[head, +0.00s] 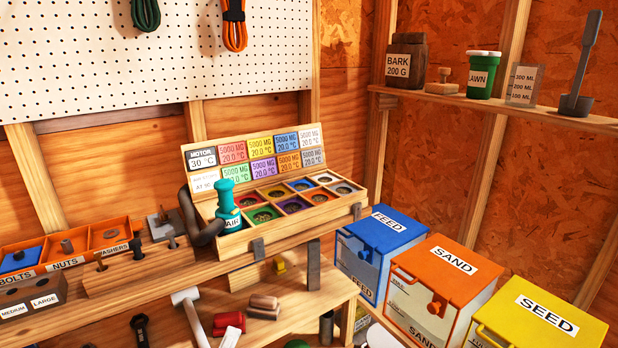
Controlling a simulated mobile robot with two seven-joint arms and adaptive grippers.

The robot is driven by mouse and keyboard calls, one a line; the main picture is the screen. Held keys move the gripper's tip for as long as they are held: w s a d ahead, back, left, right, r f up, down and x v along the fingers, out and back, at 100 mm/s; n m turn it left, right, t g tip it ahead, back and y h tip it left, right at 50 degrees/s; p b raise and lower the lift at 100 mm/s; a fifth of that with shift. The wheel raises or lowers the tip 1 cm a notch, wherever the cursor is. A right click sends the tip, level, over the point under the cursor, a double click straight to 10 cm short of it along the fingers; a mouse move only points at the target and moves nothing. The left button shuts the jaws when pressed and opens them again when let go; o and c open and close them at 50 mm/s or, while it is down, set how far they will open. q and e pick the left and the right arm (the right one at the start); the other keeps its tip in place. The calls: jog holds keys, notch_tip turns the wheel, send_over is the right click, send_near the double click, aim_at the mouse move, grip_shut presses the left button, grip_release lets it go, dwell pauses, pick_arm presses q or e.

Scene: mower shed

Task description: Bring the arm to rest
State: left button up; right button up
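Neither of my grippers shows in the head view, and no part of my arms can be made out. Whether they hold anything cannot be seen. An open wooden case (290,232) stands on the bench, its lid raised with rows of coloured labels. Its compartments hold round pieces in coloured cells. A teal bottle-like tool (228,208) marked AIR stands upright at the case's left end, beside a dark curved handle (187,212).
An orange parts tray (103,236) and a wooden rack of bolts are at left. Below lie a mallet (186,296) and red pieces (229,321). FEED (377,243), SAND (447,285) and SEED (540,312) bins stand at right, under a shelf (450,98) of containers.

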pick_arm(q)
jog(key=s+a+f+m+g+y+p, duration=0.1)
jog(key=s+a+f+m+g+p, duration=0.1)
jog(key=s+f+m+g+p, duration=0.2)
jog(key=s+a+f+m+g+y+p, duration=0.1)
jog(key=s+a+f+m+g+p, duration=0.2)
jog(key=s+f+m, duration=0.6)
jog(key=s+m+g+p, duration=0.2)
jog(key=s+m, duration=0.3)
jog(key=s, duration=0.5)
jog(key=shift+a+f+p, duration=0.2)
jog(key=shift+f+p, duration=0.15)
jog(key=shift+p, duration=0.15)
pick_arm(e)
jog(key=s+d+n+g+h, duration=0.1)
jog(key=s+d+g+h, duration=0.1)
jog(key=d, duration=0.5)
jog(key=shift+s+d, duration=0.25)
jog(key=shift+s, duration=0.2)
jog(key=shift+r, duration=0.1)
